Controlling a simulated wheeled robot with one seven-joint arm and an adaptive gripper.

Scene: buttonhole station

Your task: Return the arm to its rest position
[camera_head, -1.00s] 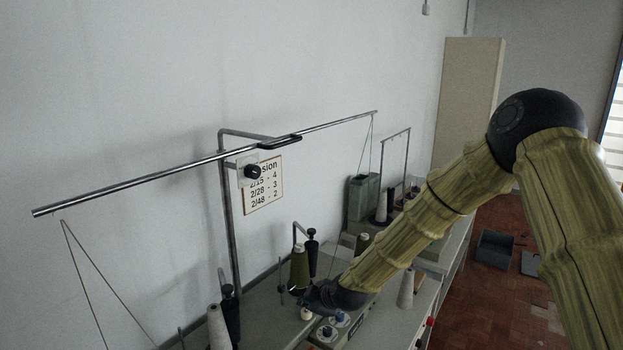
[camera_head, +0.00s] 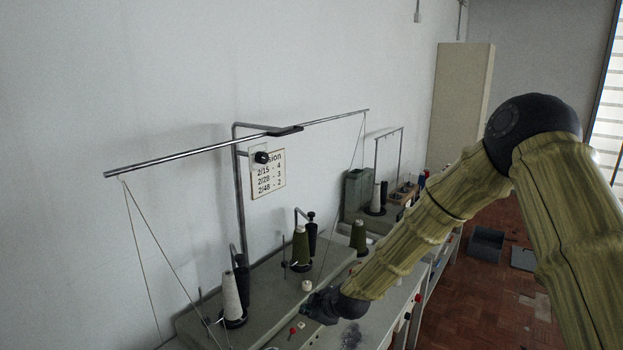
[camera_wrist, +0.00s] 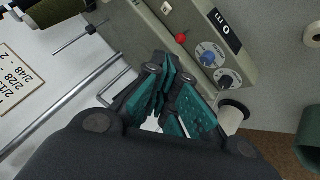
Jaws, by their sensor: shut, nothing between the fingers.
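My gripper (camera_head: 322,306) is at the end of my arm, low in the middle of the head view, near the front of the grey machine bench. In the wrist view my gripper (camera_wrist: 172,95) shows its teal-padded fingers drawn together, with nothing held. Behind the fingers is the machine's panel with a blue dial (camera_wrist: 207,54), a black knob (camera_wrist: 226,80) and a small red knob (camera_wrist: 181,38). In the head view my arm hides part of the bench's right side.
A long metal rod (camera_head: 200,157) on a stand carries threads beside a tension card (camera_head: 268,175). A white cone (camera_head: 232,296) and an olive cone (camera_head: 301,247) stand on the grey machine bed (camera_head: 270,290). A grey bin (camera_head: 486,243) sits on the open brick-red floor at right.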

